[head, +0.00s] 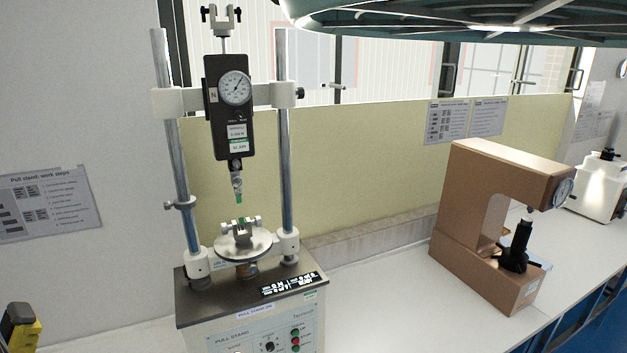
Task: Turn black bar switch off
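The pull stand (240,275) stands on the bench left of centre, with two upright steel posts and a black force gauge (228,105) hung between them. On its front panel, near the bottom edge of the head view, is a small black switch (269,347), which looks like the bar switch. It is too small to tell which way its bar points. Red and green buttons (295,339) sit in a column to its right. My gripper is not in view.
A brown C-shaped tester (465,235) with a dial and black spindle stands on the white bench to the right. A white machine (598,188) is farther right. A yellow and black object (20,328) is cut off at lower left. The bench between stand and brown tester is clear.

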